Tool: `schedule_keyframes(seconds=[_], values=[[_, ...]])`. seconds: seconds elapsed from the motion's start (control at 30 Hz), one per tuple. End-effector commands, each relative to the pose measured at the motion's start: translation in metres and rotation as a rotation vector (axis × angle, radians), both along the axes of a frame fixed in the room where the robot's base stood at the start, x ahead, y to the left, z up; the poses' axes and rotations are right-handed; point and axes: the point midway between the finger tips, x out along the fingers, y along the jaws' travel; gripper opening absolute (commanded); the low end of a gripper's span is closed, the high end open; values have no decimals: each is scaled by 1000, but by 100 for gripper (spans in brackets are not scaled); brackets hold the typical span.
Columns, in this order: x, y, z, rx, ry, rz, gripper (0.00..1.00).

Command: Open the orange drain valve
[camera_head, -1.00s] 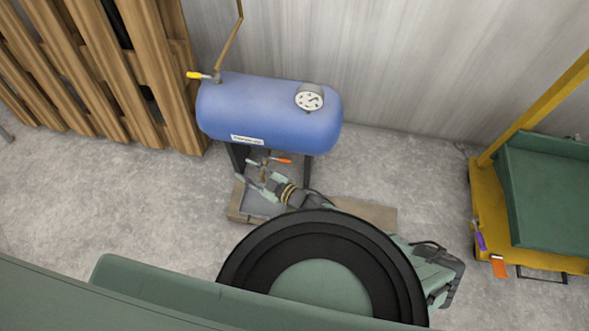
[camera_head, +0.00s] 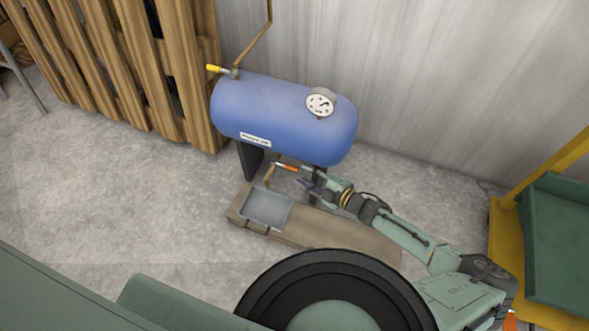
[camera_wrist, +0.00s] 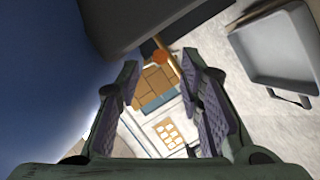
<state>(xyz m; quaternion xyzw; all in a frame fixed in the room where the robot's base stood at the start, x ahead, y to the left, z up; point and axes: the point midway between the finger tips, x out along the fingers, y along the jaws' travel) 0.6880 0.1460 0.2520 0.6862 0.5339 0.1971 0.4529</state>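The orange drain valve handle (camera_head: 286,167) sits under the blue tank (camera_head: 283,120), at the top of a thin brown pipe (camera_head: 269,177). The handle points right in the head view. My gripper (camera_head: 302,182) is just right of and below the handle's end, under the tank. In the wrist view my gripper (camera_wrist: 158,95) is open, its purple-padded fingers apart with nothing held. The handle's round orange end (camera_wrist: 160,57) shows ahead, between and beyond the fingertips. I see no contact.
A grey tray (camera_head: 267,209) lies on a wooden board below the tank; it also shows in the wrist view (camera_wrist: 275,50). The tank's underside and dark legs (camera_head: 250,160) are close to my gripper. A yellow-handled valve (camera_head: 215,69) is at the tank's upper left. A yellow cart (camera_head: 503,225) stands right.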

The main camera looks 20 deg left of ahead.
Motion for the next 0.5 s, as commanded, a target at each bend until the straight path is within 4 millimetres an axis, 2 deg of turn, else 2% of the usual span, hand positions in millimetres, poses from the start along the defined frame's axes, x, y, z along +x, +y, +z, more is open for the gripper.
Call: schedule_keyframes(seconds=[0.03,0.2,0.33,0.5], values=[[2,11,-3,2,1,4,34],[13,37,-9,1,1,2,34],[18,49,-12,1,1,1,34],[21,55,-13,0,1,0,34]])
